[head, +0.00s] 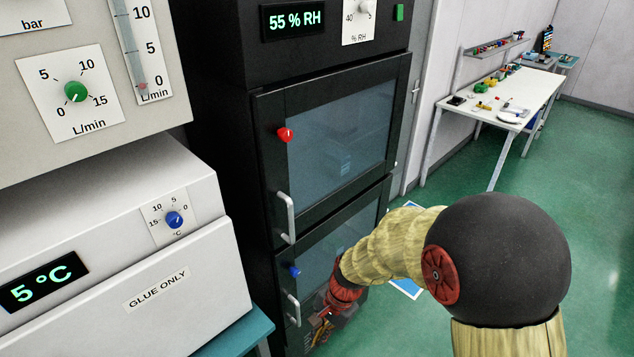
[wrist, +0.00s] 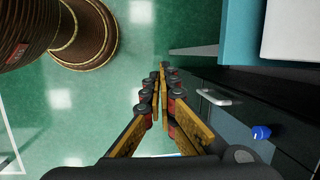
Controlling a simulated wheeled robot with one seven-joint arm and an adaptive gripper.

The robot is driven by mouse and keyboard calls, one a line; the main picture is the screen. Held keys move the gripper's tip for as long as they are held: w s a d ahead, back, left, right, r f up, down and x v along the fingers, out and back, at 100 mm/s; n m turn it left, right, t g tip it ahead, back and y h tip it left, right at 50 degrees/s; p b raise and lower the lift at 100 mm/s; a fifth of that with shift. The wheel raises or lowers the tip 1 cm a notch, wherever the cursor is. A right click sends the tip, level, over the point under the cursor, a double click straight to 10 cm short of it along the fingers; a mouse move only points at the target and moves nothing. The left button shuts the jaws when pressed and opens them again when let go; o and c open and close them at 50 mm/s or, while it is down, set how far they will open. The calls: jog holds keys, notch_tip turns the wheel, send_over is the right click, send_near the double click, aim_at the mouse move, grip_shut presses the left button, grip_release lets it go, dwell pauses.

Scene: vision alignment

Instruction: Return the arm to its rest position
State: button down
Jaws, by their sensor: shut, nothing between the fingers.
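My arm, in a pale yellow sleeve with a black round joint, reaches down and to the left in the head view. My gripper (head: 322,328) is low, in front of the lower door of the black cabinet (head: 262,180), and partly blurred into the dark background. In the wrist view my gripper (wrist: 163,72) shows its two fingers drawn together at the tips. They are shut with nothing held. The fingers are apart from the cabinet's door handle (wrist: 218,97) and its blue knob (wrist: 261,132), which lie to their right.
A white cooler (head: 120,265) marked "GLUE ONLY" stands on a teal bench (head: 238,332) at left. The cabinet's doors look closed, with a red knob (head: 285,134) on the upper one. A white worktable (head: 535,85) stands far right. Green floor (head: 595,230) is open at right.

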jog(key=s+d+r+n+t+h+b, duration=0.1)
jog(key=s+d+r+n+t+b, duration=0.2)
jog(key=s+d+r, duration=0.4)
jog(key=s+d+r+n+t+h+b, duration=0.2)
jog(key=s+d+r+n+b, duration=0.3)
jog(key=d+r, duration=0.6)
jog(key=shift+s+d+r+t, duration=0.2)
jog(key=shift+s+r+t, duration=0.45)
jog(key=shift+s, duration=0.6)
jog(key=c, duration=2.5)
grip_release()
jog(key=shift+c, duration=0.2)
